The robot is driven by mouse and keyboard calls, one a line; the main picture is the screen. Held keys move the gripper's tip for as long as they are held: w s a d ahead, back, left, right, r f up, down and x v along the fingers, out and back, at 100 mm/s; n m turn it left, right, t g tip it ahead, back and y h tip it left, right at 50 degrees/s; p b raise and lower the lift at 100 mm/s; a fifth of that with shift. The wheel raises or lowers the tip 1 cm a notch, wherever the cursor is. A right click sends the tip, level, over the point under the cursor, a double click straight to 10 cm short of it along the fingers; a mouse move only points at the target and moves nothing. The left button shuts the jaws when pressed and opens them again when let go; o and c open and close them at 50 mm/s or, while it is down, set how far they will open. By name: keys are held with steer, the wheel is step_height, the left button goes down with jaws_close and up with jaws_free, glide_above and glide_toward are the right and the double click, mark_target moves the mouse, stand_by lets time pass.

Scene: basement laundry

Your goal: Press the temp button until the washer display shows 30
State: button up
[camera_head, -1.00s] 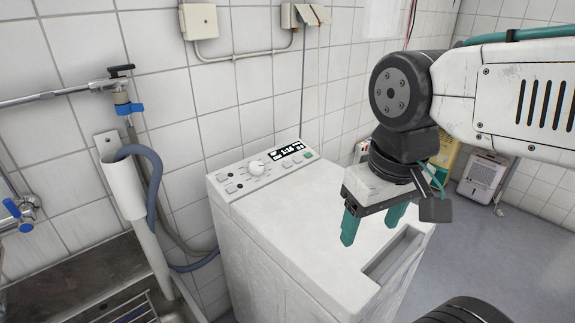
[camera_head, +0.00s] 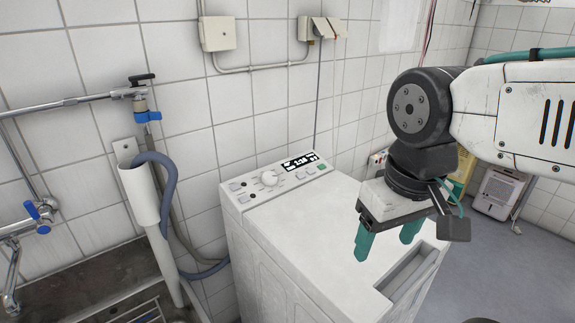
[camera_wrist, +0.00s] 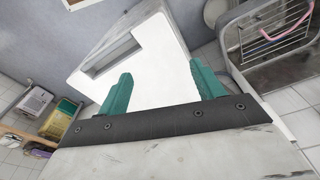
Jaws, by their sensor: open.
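The white top-loading washer (camera_head: 330,215) stands against the tiled wall, and its top also shows in the wrist view (camera_wrist: 165,62). Its control panel (camera_head: 283,181) runs along the back edge, with a round knob (camera_head: 270,178), small buttons and a green button (camera_head: 321,167). The lit display (camera_head: 300,161) is too small to read surely, and I cannot tell which button is temp. My gripper (camera_head: 387,242) is open and empty above the right part of the washer top, pointing down, well apart from the panel. The panel is not seen in the wrist view.
A sink with a wire rack (camera_head: 140,312) stands at the left, beside a grey hose (camera_head: 168,190) in a white pipe (camera_head: 140,195). A white dehumidifier-like unit (camera_head: 497,190) stands on the floor at the right. The washer top is clear.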

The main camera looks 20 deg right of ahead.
jaws_close()
stand_by(1.6)
